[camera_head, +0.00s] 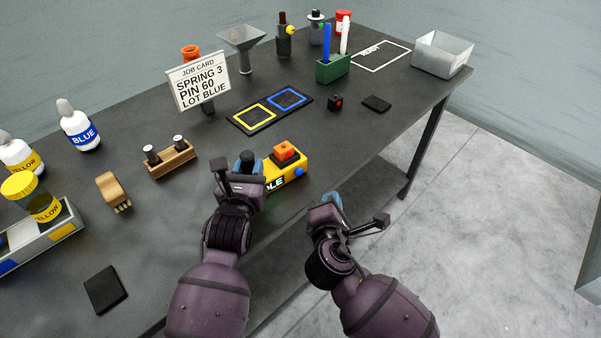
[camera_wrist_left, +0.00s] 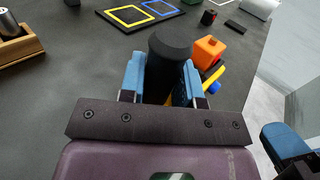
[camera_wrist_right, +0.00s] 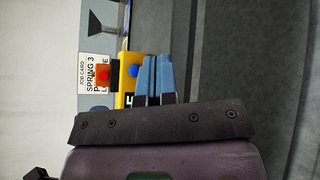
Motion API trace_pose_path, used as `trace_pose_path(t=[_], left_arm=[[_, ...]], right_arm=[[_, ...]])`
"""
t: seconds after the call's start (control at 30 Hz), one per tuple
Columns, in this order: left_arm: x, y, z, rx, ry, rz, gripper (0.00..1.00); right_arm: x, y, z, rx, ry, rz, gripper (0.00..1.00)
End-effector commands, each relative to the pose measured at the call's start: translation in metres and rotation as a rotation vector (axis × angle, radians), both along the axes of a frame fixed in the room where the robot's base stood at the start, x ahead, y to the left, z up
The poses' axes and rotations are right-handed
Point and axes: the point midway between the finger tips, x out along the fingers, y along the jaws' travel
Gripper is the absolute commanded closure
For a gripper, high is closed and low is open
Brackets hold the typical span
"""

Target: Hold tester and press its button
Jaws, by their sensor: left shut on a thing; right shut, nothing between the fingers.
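The yellow tester (camera_head: 284,175) is at the table's near edge in the head view, with a black upright grip (camera_head: 247,158), an orange block (camera_head: 286,150) on top and a blue round knob (camera_head: 299,172) at its right end. My left gripper (camera_head: 250,166) is shut on the black grip; the left wrist view shows the grip (camera_wrist_left: 170,62) between its blue fingers. The gripper hides part of the tester's lettering. My right gripper (camera_head: 332,200) is shut and empty, apart from the tester, to its lower right. The right wrist view shows its closed fingers (camera_wrist_right: 155,78) beside the yellow body (camera_wrist_right: 127,68).
A job card (camera_head: 199,82), a wooden block with pins (camera_head: 171,159), a mat with yellow and blue squares (camera_head: 270,110), a green pen holder (camera_head: 333,69) and a grey bin (camera_head: 442,54) stand on the table. Bare tabletop lies right of the tester.

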Motion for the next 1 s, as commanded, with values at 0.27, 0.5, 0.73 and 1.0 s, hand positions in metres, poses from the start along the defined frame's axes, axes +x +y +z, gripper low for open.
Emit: trace_pose_path(t=[0.27, 0.5, 0.73, 1.0], left_arm=[[0.000, 0.000, -0.001, -0.001, 0.001, 0.000, 1.00], [0.000, 0.000, -0.001, -0.001, 0.001, 0.000, 1.00], [0.000, 0.000, -0.001, -0.001, 0.001, 0.000, 1.00], [0.000, 0.000, -0.001, -0.002, 0.001, 0.000, 1.00]], right_arm=[[0.027, 0.022, 0.001, 0.001, -0.001, -0.001, 1.00], [0.044, 0.037, 0.000, 0.001, 0.000, 0.000, 1.00], [0.050, 0.043, 0.000, 0.001, 0.000, 0.001, 1.00], [0.051, 0.043, 0.000, 0.001, 0.000, 0.001, 1.00]])
